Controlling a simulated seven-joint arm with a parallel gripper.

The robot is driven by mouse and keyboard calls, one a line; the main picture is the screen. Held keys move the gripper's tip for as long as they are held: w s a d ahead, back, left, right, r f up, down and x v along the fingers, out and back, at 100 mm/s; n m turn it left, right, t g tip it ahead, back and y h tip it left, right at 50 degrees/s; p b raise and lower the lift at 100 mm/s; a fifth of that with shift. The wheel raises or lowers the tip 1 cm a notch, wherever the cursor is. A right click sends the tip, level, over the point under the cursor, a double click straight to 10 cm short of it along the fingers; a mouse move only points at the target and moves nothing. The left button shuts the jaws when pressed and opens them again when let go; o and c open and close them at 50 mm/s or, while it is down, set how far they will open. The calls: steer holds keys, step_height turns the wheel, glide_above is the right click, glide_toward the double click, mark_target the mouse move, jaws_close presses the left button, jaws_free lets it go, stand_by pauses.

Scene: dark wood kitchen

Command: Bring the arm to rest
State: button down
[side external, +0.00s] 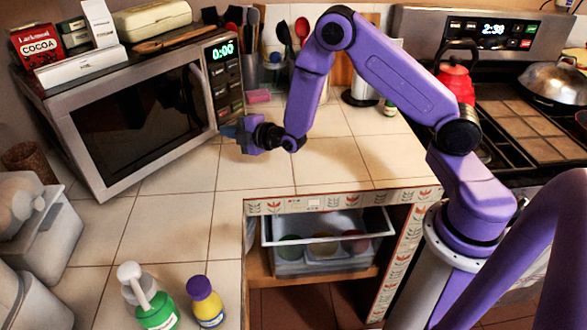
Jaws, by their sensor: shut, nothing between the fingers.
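My gripper (235,130) is at the end of my purple arm, in front of the right side of the microwave (140,115), close to its control panel. It holds nothing and its fingers are shut. I cannot tell whether the fingertips touch the microwave front. The arm reaches over the tiled counter from its base at the right.
A green pump bottle (157,312) and a yellow bottle with a purple cap (206,303) stand at the near left. Utensils and a pink sponge (258,97) are behind the gripper. A red kettle (455,82) sits on the stove. The middle counter (330,160) is clear.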

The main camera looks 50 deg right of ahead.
steer(key=s+a+r+m+g+y, duration=0.1)
steer(key=s+a+r+g, duration=0.2)
steer(key=s, duration=0.4)
steer(key=s+a+r+g+y, duration=0.1)
steer(key=s+a+g, duration=0.35)
steer(key=s, duration=0.25)
steer(key=s+a+r+m+g+y, duration=0.15)
steer(key=s+a, duration=0.25)
steer(key=s, duration=0.4)
steer(key=s+d+r+g+h, duration=0.1)
steer(key=s+d+g, duration=0.1)
steer(key=s+d, duration=0.2)
steer(key=s+d+r+m+g+h, duration=0.1)
steer(key=s+d, duration=0.3)
steer(key=s, duration=0.6)
steer(key=s+d+r+m+g+h, duration=0.1)
steer(key=s+d+r+g+h, duration=0.1)
steer(key=s, duration=0.5)
steer(key=shift+d+g+h, duration=0.6)
steer(key=shift+d+h, duration=0.15)
steer(key=shift+d, duration=0.2)
steer(key=shift+w, duration=0.15)
